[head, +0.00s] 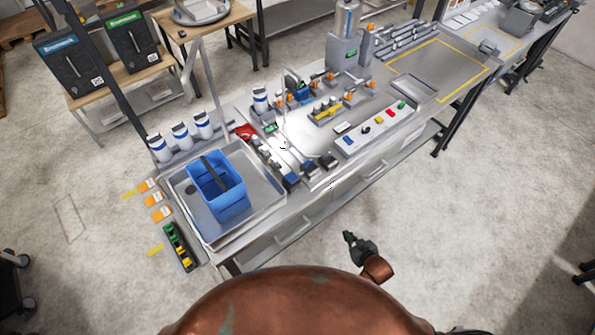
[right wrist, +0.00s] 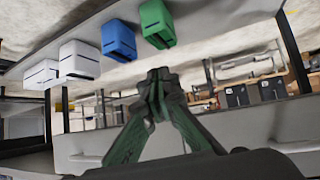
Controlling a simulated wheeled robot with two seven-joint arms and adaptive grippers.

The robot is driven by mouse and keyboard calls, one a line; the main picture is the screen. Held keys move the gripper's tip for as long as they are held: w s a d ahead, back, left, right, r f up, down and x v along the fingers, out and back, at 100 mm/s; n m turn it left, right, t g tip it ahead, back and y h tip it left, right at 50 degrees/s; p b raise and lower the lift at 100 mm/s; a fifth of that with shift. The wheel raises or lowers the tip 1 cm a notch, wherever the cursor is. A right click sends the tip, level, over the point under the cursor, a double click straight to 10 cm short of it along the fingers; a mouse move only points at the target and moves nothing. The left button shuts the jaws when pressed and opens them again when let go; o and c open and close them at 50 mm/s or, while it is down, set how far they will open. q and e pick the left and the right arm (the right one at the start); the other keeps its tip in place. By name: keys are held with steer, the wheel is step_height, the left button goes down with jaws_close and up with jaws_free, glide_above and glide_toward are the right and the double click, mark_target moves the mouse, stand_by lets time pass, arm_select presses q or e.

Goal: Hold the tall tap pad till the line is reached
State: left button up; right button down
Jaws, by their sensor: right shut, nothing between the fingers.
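A blue open container (head: 217,190) stands in the metal sink basin (head: 262,195) at the left end of the bench. A tall grey pipe (head: 212,88), which looks like the tall tap, rises behind the sink. I cannot make out its pad or a fill line. My right gripper (head: 347,236) is in front of the bench, over the floor, apart from the sink and bench top. Its fingertips (right wrist: 158,76) meet with nothing between them in the right wrist view. My left gripper is not in the head view.
A panel of coloured buttons (head: 376,130) and several small dispensers fill the bench middle. A grey dispenser tower (head: 345,50) stands behind. The right wrist view shows a green box (right wrist: 156,24), a blue box (right wrist: 118,41) and white boxes (right wrist: 79,61). Floor in front is clear.

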mark_target(291, 178)
arm_select(q)
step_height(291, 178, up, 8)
steer(key=p, duration=0.6)
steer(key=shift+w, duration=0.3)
arm_select(e)
steer(key=a+r+n+y, duration=0.1)
steer(key=a+r, duration=0.4)
steer(key=r, duration=0.7)
steer(key=w+a+r+t+y, duration=0.1)
steer(key=a+r, duration=0.4)
steer(key=r, duration=0.7)
steer(key=w+a+r+n+t+y, duration=0.1)
steer(key=a+r+y, duration=0.2)
steer(key=r, duration=0.8)
steer(key=shift+a+r+n+y, duration=0.3)
steer(key=shift+a+r, duration=0.1)
steer(key=shift+a, duration=0.85)
steer(key=shift+w, duration=0.15)
